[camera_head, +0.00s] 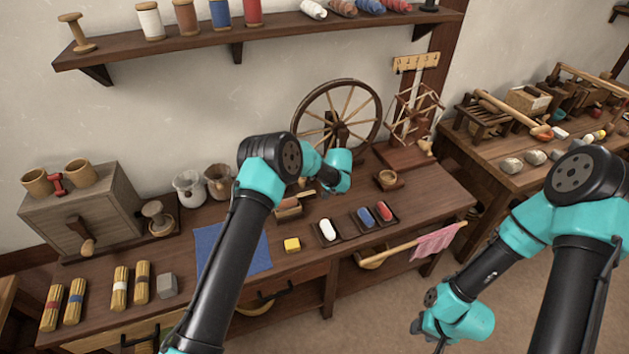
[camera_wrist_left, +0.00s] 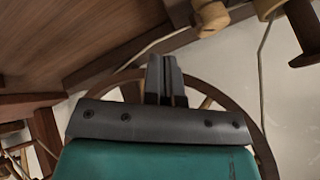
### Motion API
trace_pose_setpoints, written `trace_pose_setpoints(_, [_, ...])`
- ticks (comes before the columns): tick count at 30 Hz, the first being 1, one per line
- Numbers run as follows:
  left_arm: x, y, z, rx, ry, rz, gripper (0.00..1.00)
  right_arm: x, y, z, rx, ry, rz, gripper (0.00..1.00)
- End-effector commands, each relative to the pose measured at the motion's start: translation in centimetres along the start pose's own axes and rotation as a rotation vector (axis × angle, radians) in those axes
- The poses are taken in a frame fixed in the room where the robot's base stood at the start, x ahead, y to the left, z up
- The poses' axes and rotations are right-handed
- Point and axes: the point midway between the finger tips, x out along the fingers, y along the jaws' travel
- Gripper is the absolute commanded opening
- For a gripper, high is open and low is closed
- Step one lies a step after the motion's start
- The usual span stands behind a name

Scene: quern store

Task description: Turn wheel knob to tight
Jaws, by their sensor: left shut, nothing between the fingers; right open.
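The spinning wheel (camera_head: 376,118) stands at the back of the table, with a dark rim and pale spokes. Its rim also shows behind the fingers in the left wrist view (camera_wrist_left: 262,140). A pale turned wooden knob (camera_wrist_left: 211,17) is at the top of that view, beyond the fingertips and apart from them. I cannot tell its setting. My left gripper (camera_wrist_left: 165,62) is shut and empty; in the head view my own wrist hides its fingers, in front of the wheel. My right gripper (camera_head: 428,338) is open and empty, low at the bottom edge, off the table.
A winder (camera_head: 412,115) stands right of the wheel, with a small wooden cup (camera_head: 388,181) in front. A shelf (camera_head: 150,50) hangs above.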

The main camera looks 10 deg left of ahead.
Motion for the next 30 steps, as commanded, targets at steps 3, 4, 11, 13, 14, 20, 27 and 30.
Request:
trace_pose_setpoints(3, [-2.1, 0.7, -1.0, 0.003, 0.002, 0.001, 0.0, 0.0, 0.0, 0.0, 0.0, 0.0, 0.0, 0.43])
trace_pose_setpoints(4, [-2.7, 0.8, -1.3, 0.002, 0.002, 0.002, 0.0, 0.0, 0.0, 0.0, 0.0, 0.0, 0.0, 0.43])
trace_pose_setpoints(11, [-5.6, 1.6, -2.7, 0.002, -0.001, 0.002, 0.0, 0.0, 0.0, 0.0, 0.0, 0.0, 0.0, 0.43])
trace_pose_setpoints(13, [-6.1, 1.7, -2.9, 0.004, 0.0, 0.002, 0.0, 0.0, 0.0, 0.0, 0.0, 0.0, 0.0, 0.43])
trace_pose_setpoints(14, [-6.2, 1.7, -3.0, 0.004, 0.0, 0.002, 0.0, 0.0, 0.0, 0.0, 0.0, 0.0, 0.0, 0.43])
trace_pose_setpoints(20, [-6.5, 1.8, -3.1, 0.003, -0.002, 0.002, 0.0, 0.0, 0.0, 0.0, 0.0, 0.0, 0.0, 0.43])
trace_pose_setpoints(27, [-6.5, 1.5, -3.1, -0.008, -0.005, 0.006, 0.12, 0.0, 0.0, 0.0, 0.0, 0.0, 0.0, 0.43])
trace_pose_setpoints(30, [-6.9, 0.3, -3.0, -0.059, -0.021, 0.022, 0.21, 0.0, 0.0, 0.0, 0.0, 0.0, 0.0, 0.43])
